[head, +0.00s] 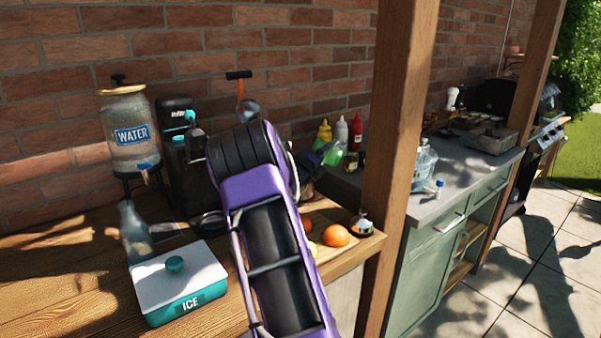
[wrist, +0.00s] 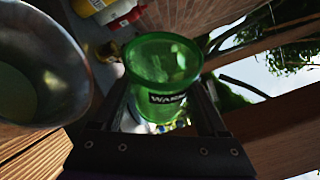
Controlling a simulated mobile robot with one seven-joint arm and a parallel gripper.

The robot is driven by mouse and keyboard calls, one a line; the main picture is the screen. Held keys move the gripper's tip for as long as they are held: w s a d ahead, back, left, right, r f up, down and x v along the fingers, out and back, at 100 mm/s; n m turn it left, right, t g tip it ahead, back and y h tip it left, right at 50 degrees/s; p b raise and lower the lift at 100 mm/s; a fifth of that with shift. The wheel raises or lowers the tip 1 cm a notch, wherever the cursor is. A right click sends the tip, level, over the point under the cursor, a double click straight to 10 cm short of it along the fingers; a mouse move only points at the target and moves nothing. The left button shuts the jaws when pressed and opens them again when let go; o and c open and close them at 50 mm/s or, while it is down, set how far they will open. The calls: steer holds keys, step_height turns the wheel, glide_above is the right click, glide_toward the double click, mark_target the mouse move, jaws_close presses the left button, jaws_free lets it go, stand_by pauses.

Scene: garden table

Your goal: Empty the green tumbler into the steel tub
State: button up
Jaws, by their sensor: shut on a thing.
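The green tumbler (wrist: 165,62) is see-through with a dark label, and its open rim shows in the wrist view. My gripper (wrist: 163,105) is shut on it, one dark finger on each side. In the head view the tumbler (head: 331,153) is held off to the right of my arm, seemingly tilted, partly hidden by my gripper (head: 314,168). I cannot tell how much is in it. The steel tub (wrist: 75,75) is at the left of the wrist view, beside and apart from the tumbler, with something greenish at its bottom. My arm seems to hide the tub in the head view.
Yellow (head: 324,131), white (head: 341,133) and red (head: 356,134) bottles stand behind the tumbler. A wooden post (head: 398,130) rises close on the right. Oranges (head: 336,235) lie near the table edge. An ice box (head: 180,282) and a water dispenser (head: 131,130) stand left.

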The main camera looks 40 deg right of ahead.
mark_target(318, 145)
steer(key=shift+r+n+b, duration=0.15)
steer(key=shift+n+b, duration=0.35)
steer(key=shift+b, duration=0.2)
steer(key=shift+w+a+r+n+t+h+b, duration=0.4)
steer(key=shift+w+a+n+h+b, duration=0.15)
steer(key=shift+n+b, duration=0.2)
steer(key=shift+s+d+r+n, duration=0.15)
steer(key=shift+r+n, duration=0.1)
steer(key=shift+r, duration=0.05)
steer(key=shift+r+n+b, duration=0.3)
steer(key=shift+r+n+t+h+b, duration=0.25)
steer(key=shift+r+n+t+b, duration=0.25)
steer(key=shift+r, duration=0.3)
